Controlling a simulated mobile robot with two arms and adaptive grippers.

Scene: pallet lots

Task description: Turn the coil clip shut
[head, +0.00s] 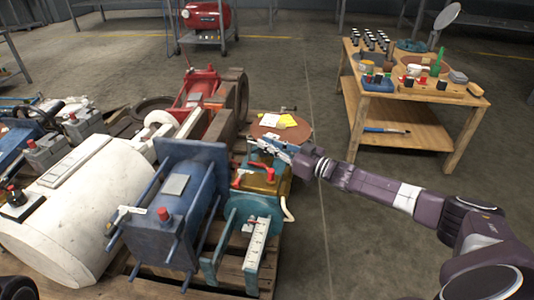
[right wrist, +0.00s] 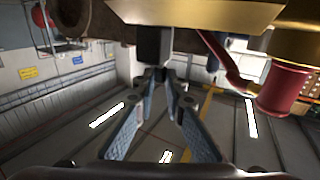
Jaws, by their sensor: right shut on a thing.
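My right gripper (head: 279,149) reaches in from the right to a teal unit with a brass body (head: 258,184) on the pallet. In the right wrist view its fingers (right wrist: 158,76) close together on a small black block (right wrist: 153,45) below the brass body (right wrist: 195,12). The block appears to be the coil clip; its turn angle cannot be told. In the head view the fingers hide it. A red lever (right wrist: 222,58) and a red spool-like part (right wrist: 285,88) are right of the fingers in the wrist view. My left gripper is not in view.
A blue framed unit (head: 185,200) and a white tank (head: 75,215) crowd the wooden pallet (head: 150,288) to the left. A round brown plate (head: 296,132) with yellow tags lies behind the gripper. A wooden bench (head: 440,136) stands at right; floor between is clear.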

